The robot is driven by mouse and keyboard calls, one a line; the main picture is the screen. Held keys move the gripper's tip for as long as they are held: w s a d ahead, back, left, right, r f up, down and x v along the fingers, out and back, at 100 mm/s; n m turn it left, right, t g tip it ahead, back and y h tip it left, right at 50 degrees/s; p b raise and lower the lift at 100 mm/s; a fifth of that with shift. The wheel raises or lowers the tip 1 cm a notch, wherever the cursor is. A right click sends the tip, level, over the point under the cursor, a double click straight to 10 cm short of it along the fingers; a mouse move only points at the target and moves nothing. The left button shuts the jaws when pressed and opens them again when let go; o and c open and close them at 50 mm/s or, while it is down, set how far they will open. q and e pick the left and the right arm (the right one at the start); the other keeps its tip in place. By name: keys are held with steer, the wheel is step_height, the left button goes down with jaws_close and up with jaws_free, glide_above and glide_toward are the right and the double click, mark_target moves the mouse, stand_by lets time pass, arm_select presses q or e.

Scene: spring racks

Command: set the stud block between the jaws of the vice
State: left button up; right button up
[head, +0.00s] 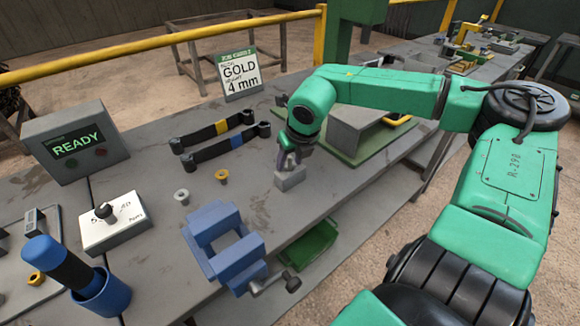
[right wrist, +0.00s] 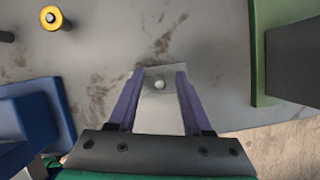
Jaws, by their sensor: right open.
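The stud block (head: 290,180) is a small light grey block on the grey bench, right of the vice in the head view. In the right wrist view the block (right wrist: 160,110) lies between my two purple fingers, with a round pale stud on its top. My right gripper (head: 290,160) points down over the block. Its fingers (right wrist: 157,80) are open, one on each side; I cannot tell if they touch it. The blue vice (head: 240,258) stands at the bench's front edge, its jaws apart and empty. Part of the vice (right wrist: 22,130) shows at left in the wrist view. My left gripper is out of view.
A yellow-topped bushing (head: 221,176) and a pale one (head: 182,196) stand behind the vice. Two dark straps (head: 215,150), a GOLD 4 mm sign (head: 239,75) and a READY box (head: 75,143) are farther back. A green-based fixture (head: 350,140) is beside my right arm.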

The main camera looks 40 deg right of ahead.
jaws_close()
stand_by(1.4)
